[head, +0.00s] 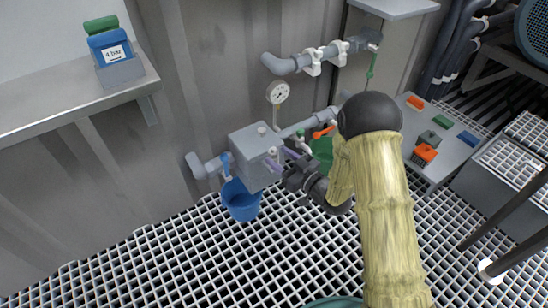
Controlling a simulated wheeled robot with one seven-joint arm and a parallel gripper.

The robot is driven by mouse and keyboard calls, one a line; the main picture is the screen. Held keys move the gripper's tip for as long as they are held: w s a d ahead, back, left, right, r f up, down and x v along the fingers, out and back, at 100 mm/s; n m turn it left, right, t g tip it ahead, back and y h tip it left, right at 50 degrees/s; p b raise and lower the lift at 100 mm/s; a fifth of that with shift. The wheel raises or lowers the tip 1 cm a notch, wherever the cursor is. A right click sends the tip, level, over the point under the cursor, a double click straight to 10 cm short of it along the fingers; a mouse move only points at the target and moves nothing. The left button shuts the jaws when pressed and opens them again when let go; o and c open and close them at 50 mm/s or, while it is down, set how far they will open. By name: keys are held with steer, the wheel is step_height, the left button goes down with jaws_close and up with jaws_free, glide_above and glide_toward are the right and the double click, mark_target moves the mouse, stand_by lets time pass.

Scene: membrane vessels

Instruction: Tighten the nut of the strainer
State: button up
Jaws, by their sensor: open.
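A grey box-shaped fitting (250,143), which looks like the strainer, sits in the pipe line low on the wall. A small pale round piece on its right side may be the nut, but it is too small to tell. My gripper (281,160) is at the right side of this fitting, with its purple-tipped fingers apart and pointing at it. I cannot tell whether the fingers touch anything or sit around the nut. My wrist and yellowish arm cover part of the pipe to the right.
A blue bucket (241,201) stands on the grating below the fitting. A pressure gauge (278,93) rises above the pipe, with an orange handle (324,132) to its right. A bench (460,152) with coloured blocks is at the right. The grating (190,262) in front is clear.

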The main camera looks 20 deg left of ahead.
mark_target(274, 152)
steer(key=shift+b+x, duration=0.45)
steer(key=shift+x, duration=1.1)
steer(key=c, duration=1)
